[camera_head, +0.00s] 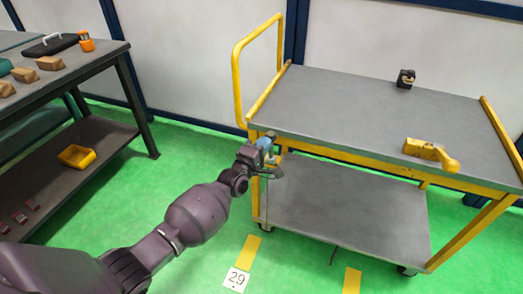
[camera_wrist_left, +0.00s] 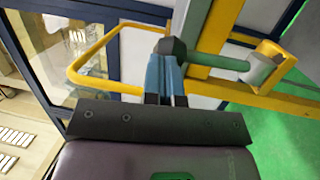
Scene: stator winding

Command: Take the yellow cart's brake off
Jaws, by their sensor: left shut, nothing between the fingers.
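The yellow cart (camera_head: 340,105) stands at the right with a grey top and a lower shelf. My left gripper (camera_head: 267,142) is at the cart's near left corner, below the handle. Its blue fingers (camera_wrist_left: 166,72) are shut and empty, with their tips right at the knob. I cannot tell whether they touch it. My right gripper is out of view.
A yellow tool (camera_head: 428,152) and a small dark object (camera_head: 405,78) lie on the cart's top. The cart's yellow handle (camera_head: 238,80) rises at its left end. A dark workbench (camera_head: 95,55) stands at the left. Green floor between them is clear.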

